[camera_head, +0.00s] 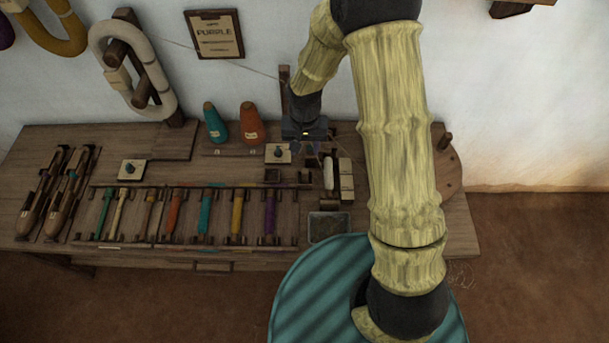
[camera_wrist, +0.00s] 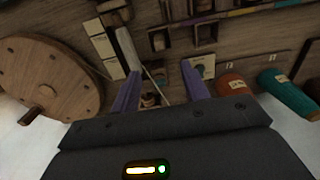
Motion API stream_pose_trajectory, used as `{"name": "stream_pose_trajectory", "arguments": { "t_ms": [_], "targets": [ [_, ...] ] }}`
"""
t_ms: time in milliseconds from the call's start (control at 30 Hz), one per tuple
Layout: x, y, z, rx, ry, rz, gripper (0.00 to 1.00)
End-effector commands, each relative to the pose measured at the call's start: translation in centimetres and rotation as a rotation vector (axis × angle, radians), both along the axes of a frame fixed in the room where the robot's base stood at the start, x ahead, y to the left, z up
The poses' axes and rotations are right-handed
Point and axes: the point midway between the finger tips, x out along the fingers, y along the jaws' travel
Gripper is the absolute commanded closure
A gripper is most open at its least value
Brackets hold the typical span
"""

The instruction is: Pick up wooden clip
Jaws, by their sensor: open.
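My gripper (camera_head: 307,148) hangs over the back right of the wooden bench, pointing down. In the wrist view its two purple fingers (camera_wrist: 160,72) are apart, with nothing clamped between them. A small brown wooden piece (camera_wrist: 150,100) shows low between the fingers, beside the left one; it may be the wooden clip, but it is too small and partly hidden to be sure. In the head view my gripper and arm hide that spot.
A teal cone (camera_head: 215,122) and an orange cone (camera_head: 252,122) stand left of my gripper. A pale square plate with a knob (camera_head: 277,153) lies close by. A round wooden wheel (camera_wrist: 50,80) is on the right end. Several coloured bobbins lie in a rack (camera_head: 185,240) at the front.

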Motion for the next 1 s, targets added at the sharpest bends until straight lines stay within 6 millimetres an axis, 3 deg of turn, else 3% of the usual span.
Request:
{"name": "stream_pose_trajectory", "arguments": {
  "t_ms": [400,1000],
  "targets": [
    [-0.1,0.0,-7.1,-0.001,0.003,0.000,0.55],
    [0.0,-0.1,-9.1,0.000,0.002,0.000,0.55]
  ]
}}
